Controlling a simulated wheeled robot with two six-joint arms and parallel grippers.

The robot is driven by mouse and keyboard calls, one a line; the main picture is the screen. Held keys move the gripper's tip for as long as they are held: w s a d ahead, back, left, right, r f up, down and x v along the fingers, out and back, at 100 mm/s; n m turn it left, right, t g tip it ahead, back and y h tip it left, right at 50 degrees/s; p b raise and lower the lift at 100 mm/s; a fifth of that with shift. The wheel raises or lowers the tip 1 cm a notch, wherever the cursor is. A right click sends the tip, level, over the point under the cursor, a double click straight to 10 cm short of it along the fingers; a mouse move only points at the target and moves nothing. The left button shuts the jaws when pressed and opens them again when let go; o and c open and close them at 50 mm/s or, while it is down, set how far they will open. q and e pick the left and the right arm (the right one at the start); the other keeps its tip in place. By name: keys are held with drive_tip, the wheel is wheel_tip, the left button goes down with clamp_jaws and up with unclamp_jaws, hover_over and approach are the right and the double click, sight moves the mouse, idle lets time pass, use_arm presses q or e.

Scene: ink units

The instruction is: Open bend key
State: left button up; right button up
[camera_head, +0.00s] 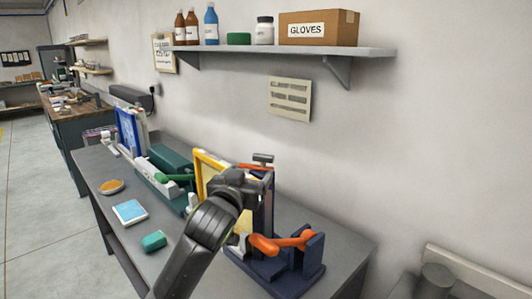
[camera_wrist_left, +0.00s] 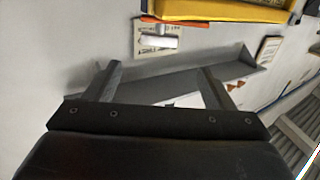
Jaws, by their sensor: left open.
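The ink units stand in a row on the grey bench. The nearest has a dark blue base (camera_head: 275,272) and an orange lever (camera_head: 278,243) lying roughly level. Behind my arm is a yellow frame (camera_head: 203,170), which also shows at the top of the left wrist view (camera_wrist_left: 215,10). A small grey T-shaped handle (camera_head: 263,158) stands up beside it; a pale bar (camera_wrist_left: 158,43) shows in the left wrist view. I cannot tell which part is the bend key. My left gripper (camera_head: 256,180) is in front of the yellow frame; its fingers (camera_wrist_left: 160,85) are apart and empty.
A green unit (camera_head: 172,160) with a green lever and a blue-framed unit (camera_head: 128,130) stand farther left. A blue-white pad (camera_head: 130,211), a green block (camera_head: 154,240) and an orange-brown disc (camera_head: 111,187) lie along the front. A wall shelf (camera_head: 350,52) hangs above.

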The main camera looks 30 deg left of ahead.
sight(262, 157)
use_arm(q)
drive_tip(key=w, duration=0.3)
drive_tip(key=w+a+p, duration=0.1)
drive_tip(key=w, duration=0.3)
drive_tip(key=w+a+p, duration=0.1)
drive_tip(key=w, duration=0.3)
drive_tip(key=shift+w+r, duration=0.1)
drive_tip(key=shift+w, duration=0.15)
drive_tip(key=shift+w+a+p, duration=0.1)
drive_tip(key=shift+w+p, duration=0.3)
drive_tip(key=shift+w, duration=0.55)
drive_tip(key=c, duration=1.4)
